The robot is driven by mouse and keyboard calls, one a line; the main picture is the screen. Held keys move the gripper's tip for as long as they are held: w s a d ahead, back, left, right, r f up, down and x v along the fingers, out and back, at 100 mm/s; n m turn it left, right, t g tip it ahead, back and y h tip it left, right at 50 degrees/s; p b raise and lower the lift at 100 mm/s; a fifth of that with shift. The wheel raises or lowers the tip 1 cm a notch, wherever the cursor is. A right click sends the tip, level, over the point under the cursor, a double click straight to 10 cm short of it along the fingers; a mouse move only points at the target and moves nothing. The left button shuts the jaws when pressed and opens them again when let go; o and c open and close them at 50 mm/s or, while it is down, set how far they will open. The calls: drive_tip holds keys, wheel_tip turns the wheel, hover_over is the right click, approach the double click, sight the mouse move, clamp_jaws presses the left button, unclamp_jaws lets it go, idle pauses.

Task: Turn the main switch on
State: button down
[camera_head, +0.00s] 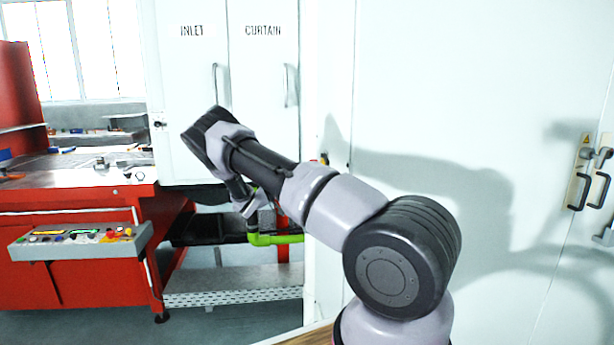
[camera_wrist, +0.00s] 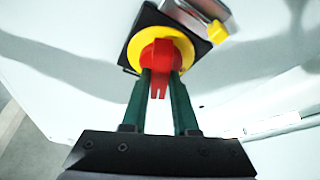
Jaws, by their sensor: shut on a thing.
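The main switch is a red rotary handle (camera_wrist: 160,62) on a yellow round plate with a black square backing (camera_wrist: 136,30), mounted on a pale cabinet wall. My gripper (camera_wrist: 160,75) has its two green fingers on either side of the red handle and is shut on it. The handle's narrow end points down toward my gripper in the wrist view.
A metal piece with a yellow part (camera_wrist: 217,32) sits right beside the switch. White cabinet doors (camera_head: 430,80) with black handles (camera_head: 578,190) stand at the right. A red machine with a button panel (camera_head: 80,241) is at the left. INLET and CURTAIN doors (camera_head: 262,60) stand behind my arm.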

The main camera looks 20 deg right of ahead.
drive_tip(key=m+g, duration=0.1)
drive_tip(key=m, duration=0.2)
drive_tip(key=m+g, duration=0.2)
drive_tip(key=m, duration=0.2)
drive_tip(key=shift+w+f+g, duration=0.1)
drive_tip(key=shift+w+g, duration=0.1)
drive_tip(key=shift+g, duration=0.1)
drive_tip(key=shift+m, duration=0.4)
drive_tip(key=c, duration=0.7)
unclamp_jaws()
drive_tip(key=v, duration=1)
drive_tip(key=shift+w+a+f, duration=0.15)
drive_tip(key=shift+w+a, duration=0.05)
drive_tip(key=shift+a, duration=0.15)
